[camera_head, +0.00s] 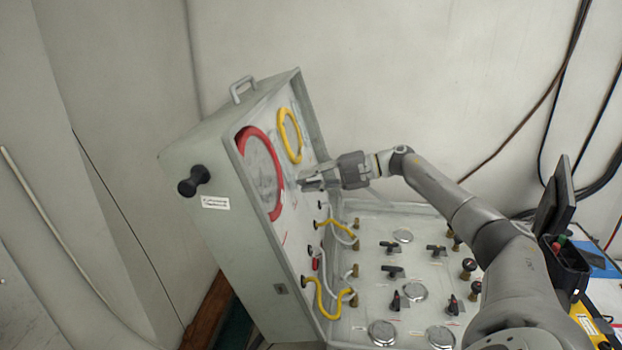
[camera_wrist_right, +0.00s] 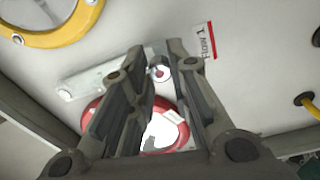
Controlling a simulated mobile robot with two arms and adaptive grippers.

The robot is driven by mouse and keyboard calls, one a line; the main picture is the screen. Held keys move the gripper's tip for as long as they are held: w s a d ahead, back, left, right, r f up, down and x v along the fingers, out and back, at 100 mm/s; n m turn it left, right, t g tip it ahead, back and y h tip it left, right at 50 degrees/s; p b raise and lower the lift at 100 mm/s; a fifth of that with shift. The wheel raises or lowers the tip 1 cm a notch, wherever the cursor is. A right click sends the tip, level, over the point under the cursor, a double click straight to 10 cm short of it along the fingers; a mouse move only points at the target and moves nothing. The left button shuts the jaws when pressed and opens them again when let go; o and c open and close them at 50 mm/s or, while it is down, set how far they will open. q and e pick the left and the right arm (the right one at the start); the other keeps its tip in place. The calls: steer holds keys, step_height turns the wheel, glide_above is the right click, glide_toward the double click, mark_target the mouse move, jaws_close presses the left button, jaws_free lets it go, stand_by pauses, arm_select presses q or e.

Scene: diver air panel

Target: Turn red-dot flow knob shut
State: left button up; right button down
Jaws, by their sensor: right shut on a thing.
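The red-dot flow knob (camera_wrist_right: 160,73) is a small pale round knob with a red centre, next to a "Flow 1" label (camera_wrist_right: 207,40) in the right wrist view. My right gripper (camera_wrist_right: 160,55) has its two fingers on either side of this knob and is shut on it. In the head view my right gripper (camera_head: 312,182) is at the upright lid panel (camera_head: 290,222), beside the red-ringed gauge, and the fingers hide the knob. My left gripper is not in view.
The red-ringed gauge (camera_head: 275,205) and yellow-ringed gauge (camera_head: 297,151) are on the lid. Yellow hoses (camera_head: 338,231) run from lid to base panel. The base panel (camera_head: 370,219) carries several black valve handles and round gauges below my right arm. A black screen (camera_head: 556,205) stands at right.

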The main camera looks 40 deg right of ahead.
stand_by(0.3)
steer(key=c, duration=1.3)
jaws_free()
steer(key=shift+d, duration=0.1)
steer(key=shift+s, duration=0.1)
steer(key=v, duration=1.2)
steer(key=shift+f, duration=0.1)
